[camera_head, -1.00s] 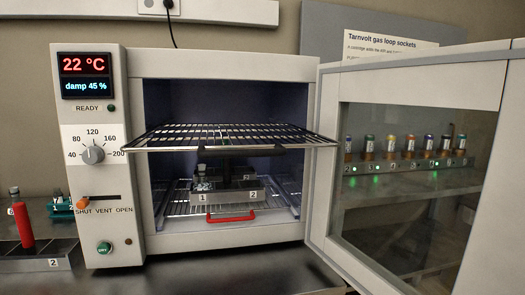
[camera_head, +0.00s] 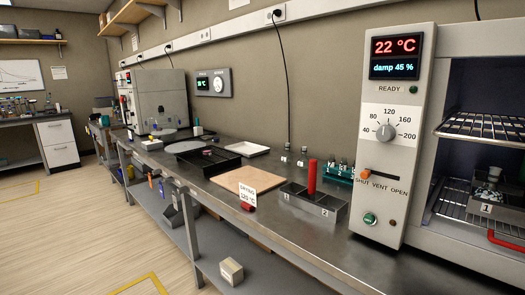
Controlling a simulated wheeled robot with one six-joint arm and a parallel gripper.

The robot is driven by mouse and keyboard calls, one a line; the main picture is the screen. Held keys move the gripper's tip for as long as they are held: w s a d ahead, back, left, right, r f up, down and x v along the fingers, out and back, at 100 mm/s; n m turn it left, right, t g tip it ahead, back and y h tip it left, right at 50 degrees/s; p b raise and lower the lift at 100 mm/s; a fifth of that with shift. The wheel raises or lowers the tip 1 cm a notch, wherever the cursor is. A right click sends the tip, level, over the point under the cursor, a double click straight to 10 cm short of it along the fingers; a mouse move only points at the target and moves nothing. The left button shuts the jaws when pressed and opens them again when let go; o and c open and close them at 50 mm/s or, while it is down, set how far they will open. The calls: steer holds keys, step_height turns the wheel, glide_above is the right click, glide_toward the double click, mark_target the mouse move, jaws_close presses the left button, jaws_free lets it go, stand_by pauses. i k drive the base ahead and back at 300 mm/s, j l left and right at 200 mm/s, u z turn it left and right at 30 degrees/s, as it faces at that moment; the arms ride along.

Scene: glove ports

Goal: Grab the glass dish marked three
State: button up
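I cannot make out a glass dish marked three in the current view. Several small items (camera_head: 302,159) with pale labels stand at the back of the bench, too small to read. A teal rack (camera_head: 340,174) with small pieces in it stands to their right. My gripper is not in view.
A grey tray (camera_head: 325,208) marked 1 and 2 holds a red cylinder (camera_head: 312,177).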

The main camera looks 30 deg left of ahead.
mark_target(207, 153)
steer(key=i+j, duration=0.25)
steer(key=j, duration=0.2)
steer(key=i+j, duration=0.2)
steer(key=j, duration=0.2)
steer(key=i+j, duration=0.25)
steer(key=j, duration=0.2)
steer(key=i+j, duration=0.2)
steer(key=j, duration=0.2)
steer(key=i+j+u, duration=0.1)
steer(key=i+j, duration=0.15)
steer(key=j, duration=0.2)
steer(key=i+j, duration=0.25)
steer(key=j, duration=0.15)
steer(key=i+j, duration=0.2)
steer(key=j, duration=0.25)
